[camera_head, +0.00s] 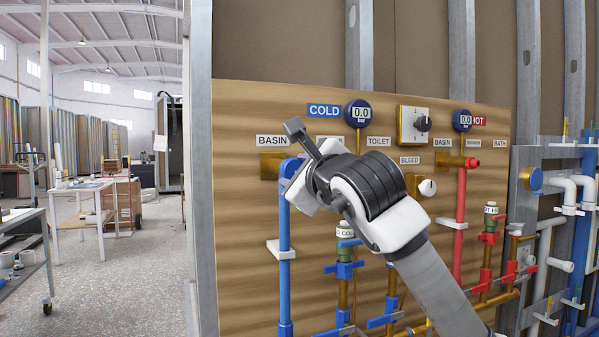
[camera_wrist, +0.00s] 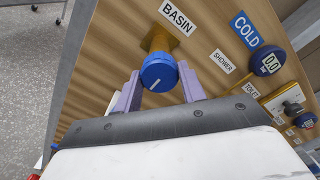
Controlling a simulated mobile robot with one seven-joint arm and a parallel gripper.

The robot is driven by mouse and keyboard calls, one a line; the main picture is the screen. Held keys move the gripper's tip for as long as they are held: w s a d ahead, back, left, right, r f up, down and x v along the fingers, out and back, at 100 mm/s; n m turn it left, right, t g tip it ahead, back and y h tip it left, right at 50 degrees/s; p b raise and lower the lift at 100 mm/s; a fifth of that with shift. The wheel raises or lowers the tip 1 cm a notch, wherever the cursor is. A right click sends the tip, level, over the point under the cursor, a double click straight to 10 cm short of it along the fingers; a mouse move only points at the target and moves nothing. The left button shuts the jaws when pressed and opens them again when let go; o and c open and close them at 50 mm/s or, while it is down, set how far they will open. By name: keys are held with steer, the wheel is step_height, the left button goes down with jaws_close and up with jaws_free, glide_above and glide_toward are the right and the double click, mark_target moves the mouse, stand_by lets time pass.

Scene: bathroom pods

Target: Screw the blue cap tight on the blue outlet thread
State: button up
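The blue cap (camera_wrist: 158,72), with a white line on its face, sits on the brass BASIN outlet. The brass of the outlet (camera_wrist: 160,42) shows behind it, and its thread is hidden. In the head view the cap (camera_head: 289,168) sits at the top of the blue pipe, partly behind my gripper. My gripper (camera_wrist: 158,74) faces it, one purple finger on either side of the cap. The fingertips lie very close to its sides; I cannot tell whether they touch. In the head view my gripper (camera_head: 297,175) is largely hidden by my wrist.
Blue COLD gauge (camera_head: 360,112) and a grey-knobbed switch (camera_head: 414,125) are on the wooden panel. A vertical blue pipe (camera_head: 285,270) stands below the outlet. A red cap (camera_head: 472,162) is on the HOT side. Valves and pipes crowd the lower panel; open floor lies left.

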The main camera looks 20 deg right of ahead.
steer(key=o, duration=0.5)
steer(key=shift+c, duration=0.2)
steer(key=s+b, duration=0.2)
steer(key=s, duration=1.1)
steer(key=shift+s+d, duration=0.25)
steer(key=shift+s, duration=0.15)
